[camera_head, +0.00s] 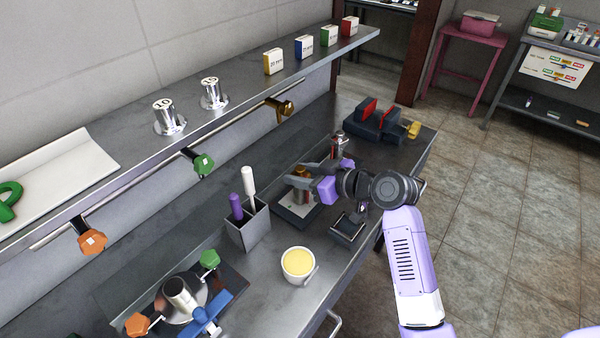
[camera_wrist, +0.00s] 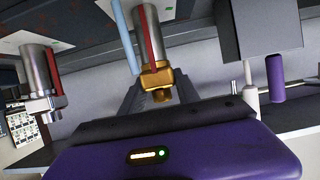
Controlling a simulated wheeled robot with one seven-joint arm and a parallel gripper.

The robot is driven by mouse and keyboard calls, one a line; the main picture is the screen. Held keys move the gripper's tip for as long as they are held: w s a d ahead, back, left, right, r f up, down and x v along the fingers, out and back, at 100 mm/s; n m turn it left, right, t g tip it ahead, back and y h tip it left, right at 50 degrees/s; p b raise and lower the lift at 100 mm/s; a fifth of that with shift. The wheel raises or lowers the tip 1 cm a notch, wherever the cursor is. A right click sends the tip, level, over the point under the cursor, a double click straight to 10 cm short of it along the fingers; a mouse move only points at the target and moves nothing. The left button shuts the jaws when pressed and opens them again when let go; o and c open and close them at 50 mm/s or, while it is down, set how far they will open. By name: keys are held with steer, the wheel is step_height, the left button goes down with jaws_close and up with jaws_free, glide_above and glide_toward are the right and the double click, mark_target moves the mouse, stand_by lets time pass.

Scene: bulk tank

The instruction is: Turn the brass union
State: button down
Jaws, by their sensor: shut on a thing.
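The brass union (camera_head: 300,173) stands upright on a dark square plate on the bench in the head view. In the wrist view the brass union (camera_wrist: 157,78) shows as a gold nut below a silver cylinder with a red stripe (camera_wrist: 149,35). My gripper (camera_head: 302,179) reaches in from the right and is shut around the brass union. Its fingers hide part of the union in the head view. How far the union has turned cannot be told.
A second silver fitting (camera_head: 337,146) stands just beyond my gripper. A grey holder (camera_head: 248,233) with purple and white sticks stands left of it, and a yellow-filled cup (camera_head: 298,264) nearer. A shelf (camera_head: 235,112) runs above the back. A dark vise-like block (camera_head: 375,128) is at the far end.

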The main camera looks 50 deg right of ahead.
stand_by(0.4)
steer(key=c, duration=0.9)
jaws_free()
steer(key=shift+s, duration=0.1)
steer(key=b+v, duration=0.1)
steer(key=v, duration=0.6)
steer(key=shift+s+r, duration=0.15)
steer(key=shift+s, duration=0.15)
